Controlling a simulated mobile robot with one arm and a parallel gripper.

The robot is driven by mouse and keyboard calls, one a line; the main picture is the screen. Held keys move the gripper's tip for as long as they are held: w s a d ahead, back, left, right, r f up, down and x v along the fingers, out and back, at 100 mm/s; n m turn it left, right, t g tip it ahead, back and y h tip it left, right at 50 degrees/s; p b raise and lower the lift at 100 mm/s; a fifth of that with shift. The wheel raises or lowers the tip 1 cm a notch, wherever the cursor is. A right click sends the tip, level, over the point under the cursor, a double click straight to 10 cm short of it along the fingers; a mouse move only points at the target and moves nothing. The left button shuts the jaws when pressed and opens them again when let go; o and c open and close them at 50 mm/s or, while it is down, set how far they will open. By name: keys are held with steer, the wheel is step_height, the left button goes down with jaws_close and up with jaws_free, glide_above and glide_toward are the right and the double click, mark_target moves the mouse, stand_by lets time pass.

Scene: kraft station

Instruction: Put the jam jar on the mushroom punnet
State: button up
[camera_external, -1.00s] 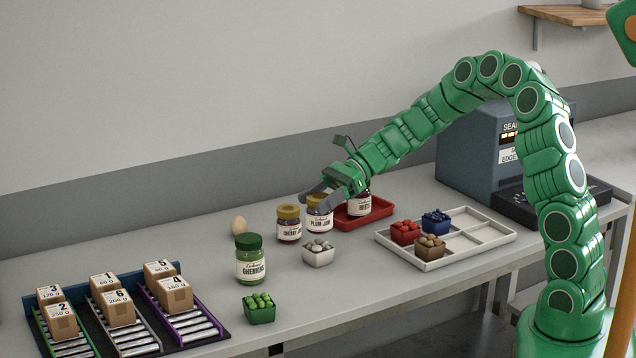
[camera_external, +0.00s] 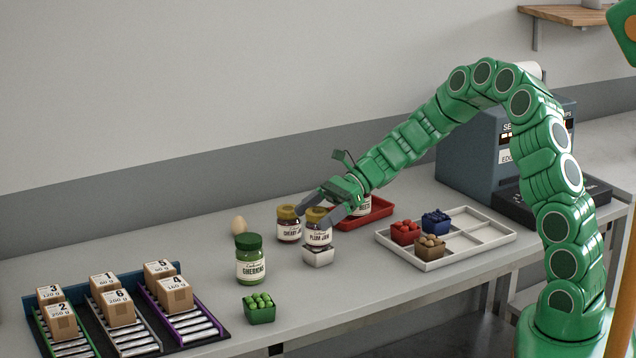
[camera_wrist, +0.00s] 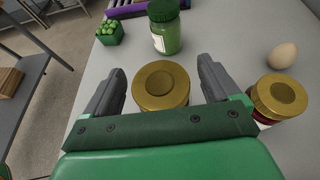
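The plum jam jar (camera_external: 319,236), with a gold lid and white label, stands upright on top of the mushroom punnet (camera_external: 319,257). The punnet is small and white; its mushrooms are hidden by the jar. My gripper (camera_external: 320,217) is around the jar from above. In the wrist view, the jar's gold lid (camera_wrist: 160,84) lies between my two grey fingers, with a narrow gap on each side, so my gripper (camera_wrist: 160,80) looks open. The jar's lower body is hidden there.
The cherry jam jar (camera_external: 288,225) stands close on the left. A gherkin jar (camera_external: 251,262), an egg (camera_external: 239,225) and a green punnet (camera_external: 259,312) are further left. Behind my gripper is a red tray (camera_external: 376,212) with a jar; a white divided tray (camera_external: 470,240) is right.

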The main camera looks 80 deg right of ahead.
steer(key=shift+r, duration=0.2)
steer(key=v, duration=1.2)
steer(key=s+a+r+n+g+h, duration=0.1)
steer(key=s+a+r+n+g, duration=0.2)
steer(key=a, duration=0.5)
steer(key=s+a+n+g, duration=0.2)
steer(key=s+a+n, duration=0.4)
steer(key=a, duration=0.2)
steer(key=s+a+r+n+g+h, duration=0.1)
steer(key=s+a+r+n+g, duration=0.2)
steer(key=a, duration=0.6)
steer(key=s+a+f+n+g+h, duration=0.15)
steer(key=s+a+n+h, duration=0.25)
steer(key=s+n, duration=0.7)
steer(key=s+d+n+g+h, duration=0.1)
steer(key=s+d+n+h, duration=0.2)
steer(key=s, duration=1.1)
steer(key=shift+s+d+f+h, duration=0.2)
steer(key=shift+d+h, duration=0.25)
steer(key=shift+h, duration=0.25)
steer(key=shift+o, duration=0.3)
